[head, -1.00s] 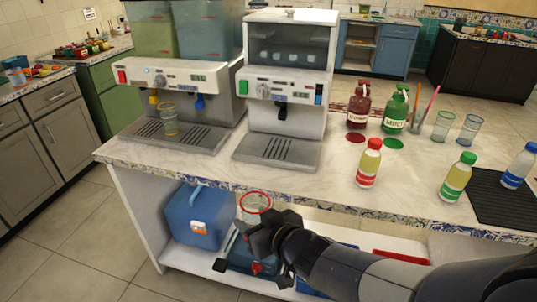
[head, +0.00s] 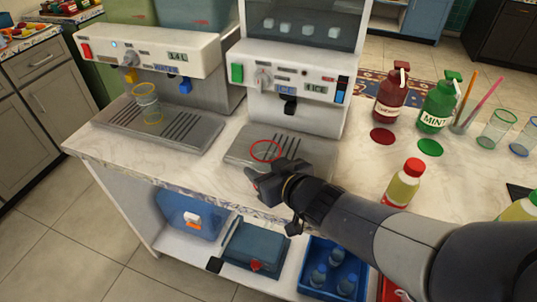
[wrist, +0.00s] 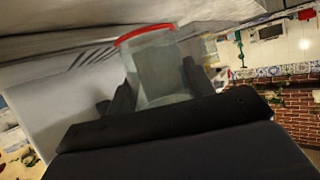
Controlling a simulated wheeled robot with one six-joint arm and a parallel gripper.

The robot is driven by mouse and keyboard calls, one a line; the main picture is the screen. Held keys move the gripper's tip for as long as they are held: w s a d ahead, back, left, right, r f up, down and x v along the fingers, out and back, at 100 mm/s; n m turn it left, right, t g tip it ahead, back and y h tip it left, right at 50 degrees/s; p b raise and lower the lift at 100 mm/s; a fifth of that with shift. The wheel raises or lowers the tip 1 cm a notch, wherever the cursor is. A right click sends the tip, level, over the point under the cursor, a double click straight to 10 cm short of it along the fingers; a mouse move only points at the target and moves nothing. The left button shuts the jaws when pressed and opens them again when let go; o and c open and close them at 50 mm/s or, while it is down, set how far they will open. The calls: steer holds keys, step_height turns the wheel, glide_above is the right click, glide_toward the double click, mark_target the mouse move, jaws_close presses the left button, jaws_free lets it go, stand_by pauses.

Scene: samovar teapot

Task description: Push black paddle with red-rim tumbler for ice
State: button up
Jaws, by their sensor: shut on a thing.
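My gripper (head: 262,178) is shut on the red-rim tumbler (head: 265,152), a clear glass with a red ring at its mouth. In the head view the tumbler is in front of the ice machine (head: 292,102), over the front of its grated drip tray (head: 236,156). I cannot tell whether it touches the tray. The black paddle (head: 290,107) is on the machine's front, above and behind the tumbler, apart from it. In the wrist view the tumbler (wrist: 160,75) sits between the fingers, rim away from the palm.
A second dispenser (head: 150,62) stands to the left, with a yellow-rim glass (head: 148,104) on its tray. A red bottle (head: 392,95), a green mint bottle (head: 437,105) and a red-capped bottle (head: 404,184) stand to the right. The shelf below holds a blue crate (head: 333,268).

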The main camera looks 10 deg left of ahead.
stand_by(0.3)
steer(key=w+p, duration=0.1)
steer(key=w, duration=0.2)
steer(key=w+d+p, duration=0.1)
steer(key=w, duration=0.3)
steer(key=w+p, duration=0.2)
steer(key=w, duration=0.1)
steer(key=shift+w+d+r, duration=0.15)
steer(key=shift+w+d, duration=0.15)
steer(key=shift+w, duration=0.1)
steer(key=shift+w+d+p, duration=0.1)
steer(key=shift+w+p, duration=0.4)
steer(key=shift+w, duration=0.6)
